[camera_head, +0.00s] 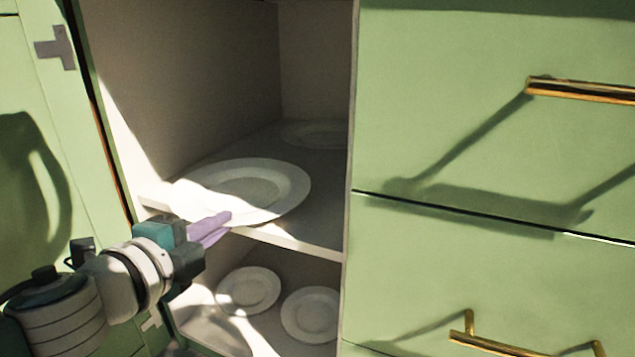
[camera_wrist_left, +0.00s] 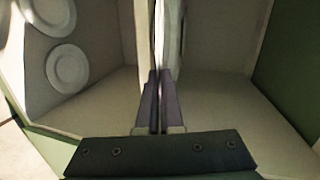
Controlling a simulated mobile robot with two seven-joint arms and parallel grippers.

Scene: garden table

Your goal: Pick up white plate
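The large white plate (camera_head: 250,187) is on the upper shelf of the open cabinet, its front rim reaching the shelf edge. In the left wrist view the plate (camera_wrist_left: 159,35) shows nearly edge-on as a thin pale strip. My left gripper (camera_head: 222,227) is at the plate's front rim. In the left wrist view its purple fingers (camera_wrist_left: 160,105) are close together, one on each side of the rim, and look shut on it. Whether the plate is clear of the shelf is hard to tell. My right gripper is out of view.
Another plate (camera_head: 318,134) lies deeper on the upper shelf (camera_head: 318,165). Smaller plates (camera_head: 248,290) (camera_head: 312,314) stand in the lower compartment. Green drawers (camera_head: 480,120) with brass handles (camera_head: 580,91) flank the opening on the right; a green door (camera_head: 40,150) is at left.

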